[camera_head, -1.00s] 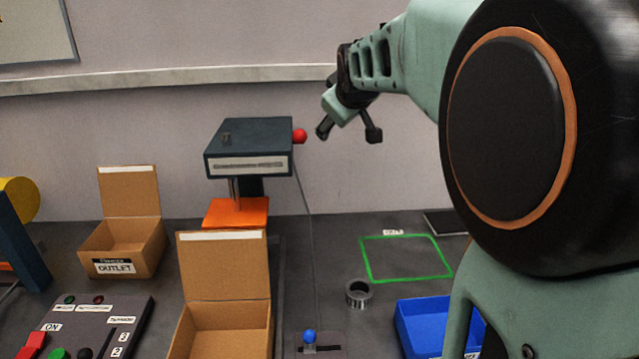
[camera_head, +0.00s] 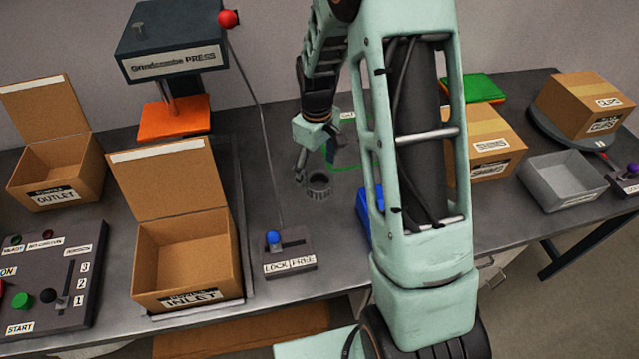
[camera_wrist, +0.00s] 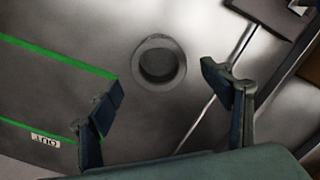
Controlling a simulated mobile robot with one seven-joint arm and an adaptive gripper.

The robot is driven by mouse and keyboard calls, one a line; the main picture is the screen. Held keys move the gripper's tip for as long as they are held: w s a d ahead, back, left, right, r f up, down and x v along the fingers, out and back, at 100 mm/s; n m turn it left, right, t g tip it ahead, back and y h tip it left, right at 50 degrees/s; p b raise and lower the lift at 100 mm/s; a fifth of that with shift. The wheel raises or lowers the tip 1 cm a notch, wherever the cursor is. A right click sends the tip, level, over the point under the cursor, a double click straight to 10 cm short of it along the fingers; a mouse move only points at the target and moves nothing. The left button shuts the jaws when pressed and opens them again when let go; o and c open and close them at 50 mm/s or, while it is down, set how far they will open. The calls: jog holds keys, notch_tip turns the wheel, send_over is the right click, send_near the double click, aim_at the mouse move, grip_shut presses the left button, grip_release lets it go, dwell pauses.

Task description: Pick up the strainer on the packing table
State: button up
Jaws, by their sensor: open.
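The strainer (camera_head: 318,185) is a small grey ring-shaped cup standing upright on the dark grey packing table (camera_head: 270,207). In the wrist view the strainer (camera_wrist: 159,62) shows from above as a round rim with a dark hollow, beyond the fingertips and between their lines. My gripper (camera_head: 315,165) is above and close to the strainer in the head view. In the wrist view my gripper (camera_wrist: 165,88) is open with its fingers wide apart and nothing between them. A gap separates the fingers from the strainer.
A green outline marked OUT (camera_wrist: 45,139) lies left of the strainer in the wrist view. A lock/free lever box (camera_head: 288,252), an open INLET carton (camera_head: 185,260) and an orange-based press (camera_head: 173,117) stand left. A blue bin (camera_head: 364,207) is partly hidden behind my arm.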

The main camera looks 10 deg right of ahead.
aim_at(319, 180)
jog(key=f, duration=0.4)
jog(key=shift+s+d+f+p, duration=0.15)
jog(key=shift+s+p, duration=0.15)
jog(key=shift+s, duration=0.05)
jog(key=shift+w+f, duration=0.1)
jog(key=shift+f, duration=0.45)
jog(key=shift+c, duration=0.7)
jog(key=c, duration=1.3)
